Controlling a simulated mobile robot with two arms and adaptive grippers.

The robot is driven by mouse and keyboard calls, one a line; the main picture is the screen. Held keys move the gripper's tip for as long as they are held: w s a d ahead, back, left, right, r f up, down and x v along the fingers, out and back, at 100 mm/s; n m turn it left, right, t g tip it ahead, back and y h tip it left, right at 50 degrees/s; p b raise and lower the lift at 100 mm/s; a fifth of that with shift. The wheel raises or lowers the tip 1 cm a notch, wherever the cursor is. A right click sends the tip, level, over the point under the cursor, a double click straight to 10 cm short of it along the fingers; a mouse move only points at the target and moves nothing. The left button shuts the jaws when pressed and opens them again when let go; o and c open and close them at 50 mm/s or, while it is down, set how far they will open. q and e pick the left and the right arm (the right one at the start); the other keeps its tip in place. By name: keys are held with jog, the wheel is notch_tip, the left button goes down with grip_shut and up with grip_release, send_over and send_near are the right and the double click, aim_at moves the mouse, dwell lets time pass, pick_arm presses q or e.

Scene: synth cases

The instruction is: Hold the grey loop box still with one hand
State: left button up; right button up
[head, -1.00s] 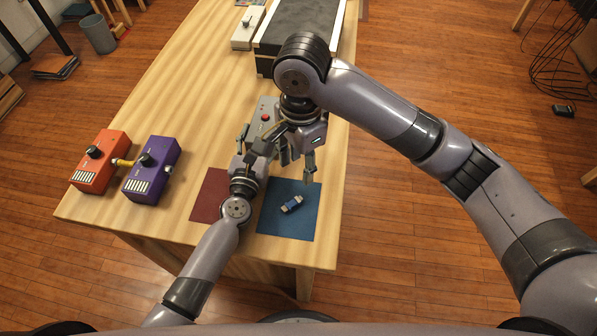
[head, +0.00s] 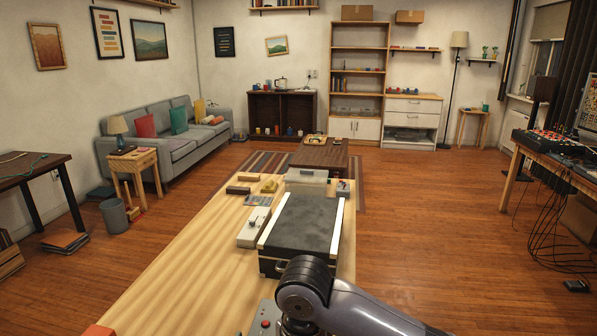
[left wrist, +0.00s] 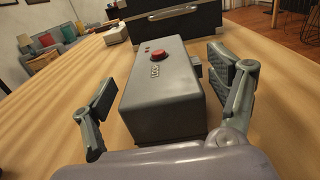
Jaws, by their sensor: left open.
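The grey loop box (left wrist: 165,90) lies on the table in the left wrist view, long side pointing away, with a red button on its top towards the far end. A small part of the grey loop box (head: 262,314) also shows at the bottom edge of the head view. My left gripper (left wrist: 163,84) is open, with one finger on each side of the box. A gap shows between the left finger and the box; the right finger is closer to its side, and I cannot tell if it touches. My right gripper is out of view; only part of my right arm shows.
A black case with pale edges (head: 303,228) stands on the wooden table (head: 190,265) beyond the box. A white pedal (head: 253,227) is left of the case. The table left of the box is mostly clear. An orange box corner (head: 98,331) shows at the lower left.

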pick_arm(q)
jog(key=s, duration=0.4)
jog(key=s+a, duration=0.1)
jog(key=s, duration=0.3)
jog(key=s+a, duration=0.1)
jog(key=s, duration=0.2)
jog(key=shift+s, duration=0.4)
notch_tip(320, 180, up, 10)
jog(key=p, duration=0.9)
jog(key=shift+f, duration=0.1)
